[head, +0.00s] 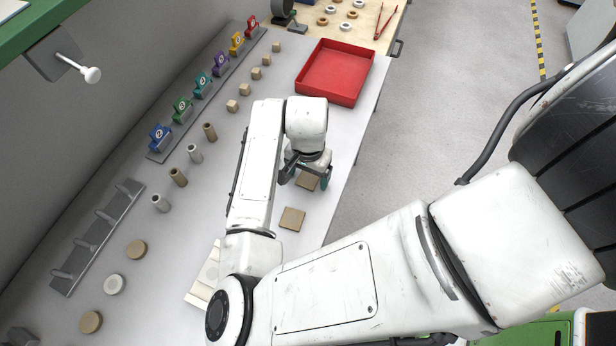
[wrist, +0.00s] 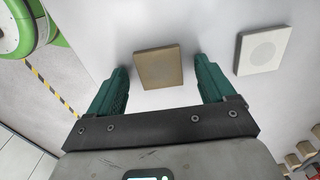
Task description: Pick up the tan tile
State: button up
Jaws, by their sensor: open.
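In the wrist view, one tan tile (wrist: 158,66) lies between and a little beyond the two green fingertips of my gripper (wrist: 160,72). The fingers are spread apart, one on each side of the tile, with nothing held. Whether the fingertips are down at the tile's level is hard to tell.
A white tile (wrist: 262,50) with a round mark lies to the right in the wrist view. A red tray (head: 336,72) stands beyond my gripper. Several cubes, cylinders and discs line the bench's left part. The bench edge and floor (head: 440,110) are to the right.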

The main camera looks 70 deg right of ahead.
jog(key=shift+c, duration=0.3)
jog(key=c, duration=1.1)
jog(key=shift+r, duration=0.15)
